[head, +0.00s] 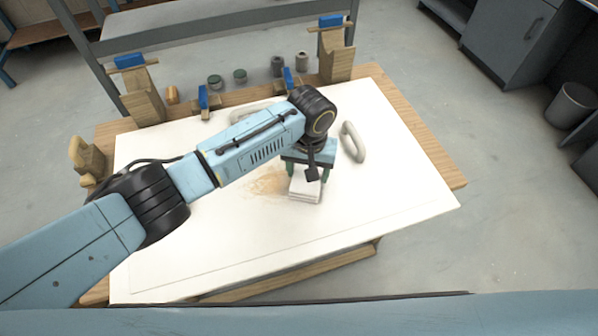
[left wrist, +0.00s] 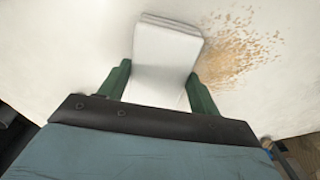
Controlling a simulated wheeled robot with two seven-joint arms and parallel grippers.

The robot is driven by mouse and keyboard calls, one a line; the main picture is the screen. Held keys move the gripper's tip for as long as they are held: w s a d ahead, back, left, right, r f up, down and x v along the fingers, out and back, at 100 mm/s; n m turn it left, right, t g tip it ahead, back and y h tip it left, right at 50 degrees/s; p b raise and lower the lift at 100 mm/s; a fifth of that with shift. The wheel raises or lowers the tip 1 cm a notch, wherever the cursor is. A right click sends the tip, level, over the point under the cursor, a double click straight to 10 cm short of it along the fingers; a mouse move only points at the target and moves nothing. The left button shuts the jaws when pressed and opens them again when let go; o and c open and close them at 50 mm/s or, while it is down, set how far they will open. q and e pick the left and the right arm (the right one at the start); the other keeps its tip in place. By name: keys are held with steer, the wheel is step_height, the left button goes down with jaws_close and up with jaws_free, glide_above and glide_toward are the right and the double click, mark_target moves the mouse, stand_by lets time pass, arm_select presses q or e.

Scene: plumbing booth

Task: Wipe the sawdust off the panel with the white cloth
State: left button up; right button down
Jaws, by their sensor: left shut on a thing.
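The white panel (head: 390,205) lies flat on a wooden workbench. A patch of tan sawdust (head: 266,183) is on the panel near its middle; it also shows in the left wrist view (left wrist: 238,45), at the upper right. The folded white cloth (head: 305,190) is at the right edge of the sawdust in the head view. My left gripper (head: 307,178) is shut on the cloth, with a green finger on each side of it in the left wrist view (left wrist: 158,85). The cloth is at or just above the panel; I cannot tell if it touches. My right gripper is not in view.
The panel's right and front areas are clear.

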arm_select(q)
steer(key=shift+w+d+f, duration=0.1)
steer(key=shift+w+d, duration=0.05)
steer(key=shift+d, duration=0.55)
steer(key=shift+w+a+b, duration=0.3)
steer(key=shift+w+b, duration=0.15)
steer(key=shift+w, duration=0.5)
steer(key=shift+s+a+r+p, duration=0.15)
steer(key=shift+a+r+p, duration=0.25)
steer(key=shift+p, duration=0.5)
steer(key=shift+s+a+f+p, duration=0.1)
steer(key=shift+s+a+p, duration=0.05)
steer(key=shift+a+p, duration=0.4)
steer(key=shift+s+a+f+p, duration=0.1)
steer(key=shift+a+p, duration=0.3)
steer(key=shift+p, duration=0.2)
steer(key=shift+s+a+f+p, duration=0.1)
steer(key=shift+a+f+p, duration=0.05)
steer(key=shift+a+p, duration=0.25)
